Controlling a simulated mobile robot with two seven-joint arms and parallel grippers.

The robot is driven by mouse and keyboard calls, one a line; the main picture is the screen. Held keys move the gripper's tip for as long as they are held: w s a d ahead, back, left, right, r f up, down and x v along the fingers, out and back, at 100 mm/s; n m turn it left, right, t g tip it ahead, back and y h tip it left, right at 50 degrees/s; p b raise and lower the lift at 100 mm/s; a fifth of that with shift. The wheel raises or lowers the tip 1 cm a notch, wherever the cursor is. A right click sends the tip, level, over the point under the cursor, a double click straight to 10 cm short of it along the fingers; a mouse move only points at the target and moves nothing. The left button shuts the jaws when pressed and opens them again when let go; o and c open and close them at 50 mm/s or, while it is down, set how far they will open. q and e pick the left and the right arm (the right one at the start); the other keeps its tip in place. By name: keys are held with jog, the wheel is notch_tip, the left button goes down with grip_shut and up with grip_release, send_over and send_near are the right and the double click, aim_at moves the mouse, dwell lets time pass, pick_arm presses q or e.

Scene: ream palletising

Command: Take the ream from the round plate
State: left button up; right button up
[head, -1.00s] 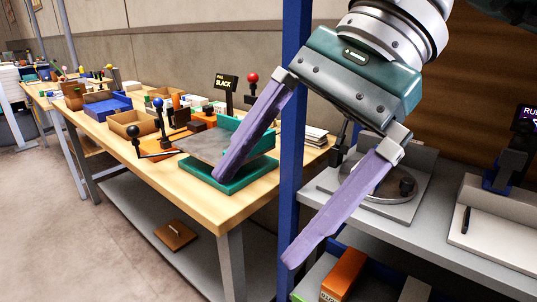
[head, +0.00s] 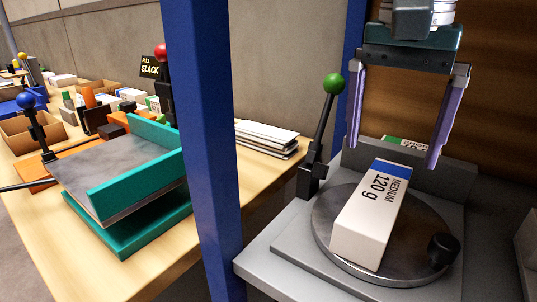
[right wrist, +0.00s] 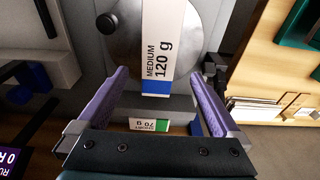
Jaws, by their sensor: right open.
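The ream (head: 368,218) is a white pack with a blue band, marked "MEDIUM 120 g". It lies on the round plate (head: 330,228), a grey metal disc on a grey base. The ream also shows in the right wrist view (right wrist: 165,45), ahead of the fingers. My right gripper (head: 398,155) is open, with purple fingers pointing down above the back end of the ream. In the right wrist view my right gripper (right wrist: 155,85) has its fingers spread wider than the ream, with nothing between them held. My left gripper is not in view.
A green-knobbed lever (head: 325,120) stands left of the plate, and a black knob (head: 443,250) sits at its right. A grey block (head: 440,173) and a green-banded pack (head: 407,145) are behind. A blue post (head: 205,140) separates the wooden table (head: 60,250).

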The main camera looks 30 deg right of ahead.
aim_at(380, 190)
jog(key=f, duration=0.3)
jog(key=shift+s+f, duration=0.25)
jog(key=f, duration=0.5)
jog(key=shift+w+d+f, duration=0.1)
jog(key=shift+w+d, duration=0.15)
jog(key=shift+c, duration=0.2)
grip_shut()
